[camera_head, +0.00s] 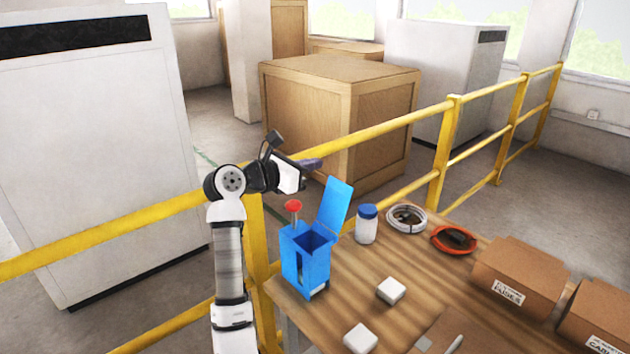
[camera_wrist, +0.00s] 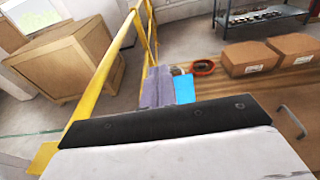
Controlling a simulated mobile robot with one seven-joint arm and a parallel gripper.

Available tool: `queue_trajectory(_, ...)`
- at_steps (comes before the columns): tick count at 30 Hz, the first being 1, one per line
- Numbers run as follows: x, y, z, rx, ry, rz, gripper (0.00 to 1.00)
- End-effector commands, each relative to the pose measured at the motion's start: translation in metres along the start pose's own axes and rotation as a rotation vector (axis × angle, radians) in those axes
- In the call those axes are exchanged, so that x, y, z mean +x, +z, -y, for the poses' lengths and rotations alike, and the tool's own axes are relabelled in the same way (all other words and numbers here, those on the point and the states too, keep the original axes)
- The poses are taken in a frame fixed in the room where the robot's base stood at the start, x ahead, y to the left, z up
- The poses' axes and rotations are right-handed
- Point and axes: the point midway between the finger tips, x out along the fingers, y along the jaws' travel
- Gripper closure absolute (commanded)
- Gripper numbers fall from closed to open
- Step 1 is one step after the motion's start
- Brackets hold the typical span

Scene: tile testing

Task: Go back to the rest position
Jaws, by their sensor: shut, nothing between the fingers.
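My gripper (camera_head: 313,163) is raised above the back left of the wooden table (camera_head: 376,290), near the yellow railing, and points to the right in the head view. Its fingers are shut with nothing between them. In the wrist view the grey fingers (camera_wrist: 157,87) show in front of the blue lid. The blue box (camera_head: 305,262) with its open lid (camera_head: 334,205) stands on the table just below my gripper. A red knob (camera_head: 293,206) stands up beside the box. My gripper touches none of these.
A yellow railing (camera_head: 447,148) runs behind the table. A blue-capped jar (camera_head: 366,225), a white coil (camera_head: 406,218), an orange coil (camera_head: 454,240) and two cardboard boxes (camera_head: 521,279) (camera_head: 598,322) are on the table. White blocks (camera_head: 390,291) (camera_head: 360,338) lie at the front. A wooden crate (camera_head: 310,110) stands beyond the railing.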

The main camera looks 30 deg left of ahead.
Motion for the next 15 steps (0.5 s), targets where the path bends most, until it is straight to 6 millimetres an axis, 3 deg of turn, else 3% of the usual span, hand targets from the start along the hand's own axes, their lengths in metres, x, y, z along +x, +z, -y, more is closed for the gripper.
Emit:
queue_trajectory(7,-0.025,0.037,0.0,0.0,-0.001,-0.003,1.0)
queue_trajectory(15,-0.034,0.051,0.0,-0.003,-0.003,-0.003,1.0)
